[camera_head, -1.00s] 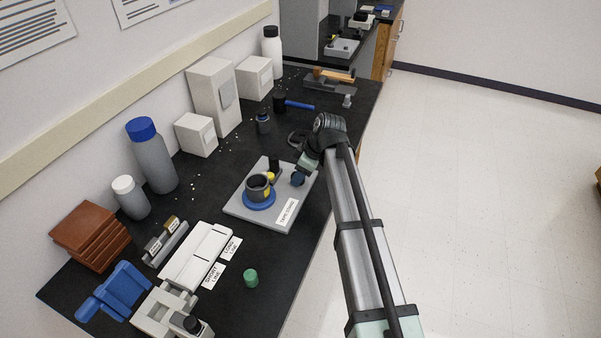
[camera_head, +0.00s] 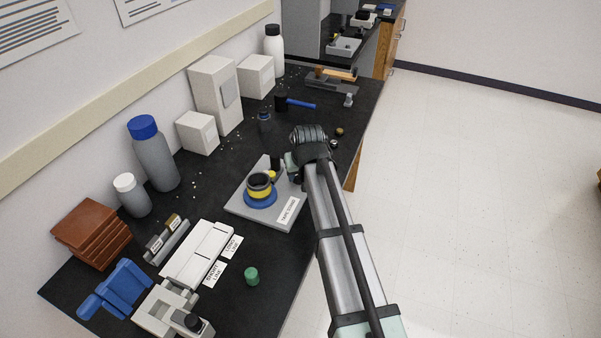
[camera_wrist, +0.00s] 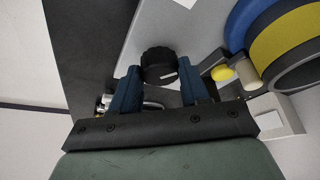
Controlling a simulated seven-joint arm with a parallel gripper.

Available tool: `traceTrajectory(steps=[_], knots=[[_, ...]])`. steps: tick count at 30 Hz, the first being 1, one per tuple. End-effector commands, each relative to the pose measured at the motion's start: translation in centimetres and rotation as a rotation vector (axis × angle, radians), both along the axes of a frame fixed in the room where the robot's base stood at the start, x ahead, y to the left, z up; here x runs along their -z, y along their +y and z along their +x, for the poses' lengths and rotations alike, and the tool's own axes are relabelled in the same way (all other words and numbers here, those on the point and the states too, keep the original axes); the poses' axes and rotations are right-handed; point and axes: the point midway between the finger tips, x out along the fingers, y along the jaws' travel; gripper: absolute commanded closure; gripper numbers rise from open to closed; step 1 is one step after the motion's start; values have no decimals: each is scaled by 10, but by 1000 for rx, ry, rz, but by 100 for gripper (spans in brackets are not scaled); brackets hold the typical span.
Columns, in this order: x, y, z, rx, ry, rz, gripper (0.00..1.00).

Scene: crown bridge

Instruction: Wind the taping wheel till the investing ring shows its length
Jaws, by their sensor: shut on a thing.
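The grey tape stand (camera_head: 240,205) lies on the black bench, with a white label at its front right. On it a blue disc (camera_head: 262,203) carries the dark investing ring (camera_head: 260,178). A yellow band (camera_head: 259,190) wraps the visible side of the ring; in the wrist view the ring (camera_wrist: 300,75) is cut off at the right edge, so its full wrap is hidden. My gripper (camera_wrist: 159,76) is shut on a ridged black knob (camera_wrist: 158,62) at the stand's edge, one blue finger on each side. The arm hides the knob in the head view.
A black post (camera_head: 275,162) stands behind the ring. A green cylinder (camera_head: 251,276) and a white case (camera_head: 197,255) with line labels stand nearer. White boxes (camera_head: 214,97) and bottles line the wall. The bench's right edge drops to open floor.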

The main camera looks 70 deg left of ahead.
Motion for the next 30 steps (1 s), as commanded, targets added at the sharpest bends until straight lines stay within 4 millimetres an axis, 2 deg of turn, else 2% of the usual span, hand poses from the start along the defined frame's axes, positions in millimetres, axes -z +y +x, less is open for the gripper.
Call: traceTrajectory(steps=[6, 15, 30], knots=[[0, 0, -2, 173, -2, 0, 85], [0, 1, -3, 334, 1, -2, 85], [0, 1, -3, 398, 1, -2, 85]])
